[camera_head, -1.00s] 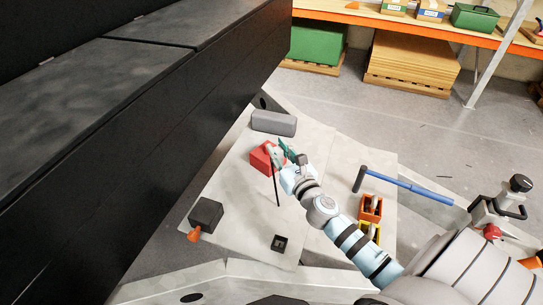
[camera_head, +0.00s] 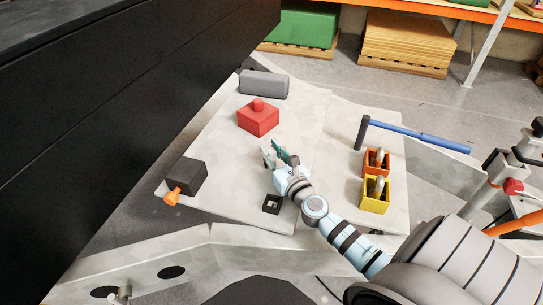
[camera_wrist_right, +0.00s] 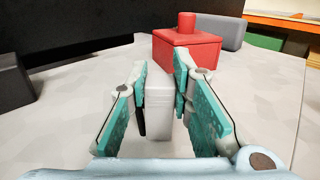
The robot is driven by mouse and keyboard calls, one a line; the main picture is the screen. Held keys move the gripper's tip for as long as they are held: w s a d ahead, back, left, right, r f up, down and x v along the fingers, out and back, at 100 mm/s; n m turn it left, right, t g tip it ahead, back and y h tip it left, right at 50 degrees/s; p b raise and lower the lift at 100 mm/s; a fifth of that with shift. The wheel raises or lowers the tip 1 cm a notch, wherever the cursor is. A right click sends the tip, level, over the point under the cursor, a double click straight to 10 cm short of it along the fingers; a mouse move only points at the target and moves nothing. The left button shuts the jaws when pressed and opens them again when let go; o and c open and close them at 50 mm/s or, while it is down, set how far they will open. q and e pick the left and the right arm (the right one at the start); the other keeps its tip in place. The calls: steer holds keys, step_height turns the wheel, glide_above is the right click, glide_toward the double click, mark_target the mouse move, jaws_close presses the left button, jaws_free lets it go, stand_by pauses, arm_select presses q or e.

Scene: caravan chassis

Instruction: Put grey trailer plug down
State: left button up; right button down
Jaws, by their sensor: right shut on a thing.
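My right gripper (camera_head: 276,155) is above the pale metal plate (camera_head: 226,170), nearer to me than the red box. In the right wrist view its teal-padded fingers (camera_wrist_right: 160,95) are shut on a pale grey block, the grey trailer plug (camera_wrist_right: 158,108). A narrow dark piece shows beside the plug at the left finger. In the head view the fingers mostly hide the plug. I cannot tell whether its underside touches the plate. My left gripper is not in view.
A red box (camera_head: 258,119) with a knob stands just beyond the gripper. A grey block (camera_head: 263,84), a black box (camera_head: 186,176) with an orange knob and a small black square socket (camera_head: 272,204) are around it. Orange (camera_head: 376,163) and yellow (camera_head: 375,196) bins stand right. The plate's middle-left is clear.

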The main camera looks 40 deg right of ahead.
steer(key=shift+r, duration=0.1)
steer(key=c, duration=1.4)
jaws_free()
steer(key=shift+w+f, duration=0.1)
steer(key=shift+f, duration=0.1)
steer(key=shift+c, duration=0.2)
steer(key=shift+r, duration=0.1)
steer(key=shift+r, duration=0.15)
steer(key=s, duration=0.4)
steer(key=s+a+b, duration=0.1)
steer(key=s, duration=0.3)
steer(key=s+a, duration=0.1)
steer(key=s, duration=0.3)
steer(key=shift+f, duration=0.2)
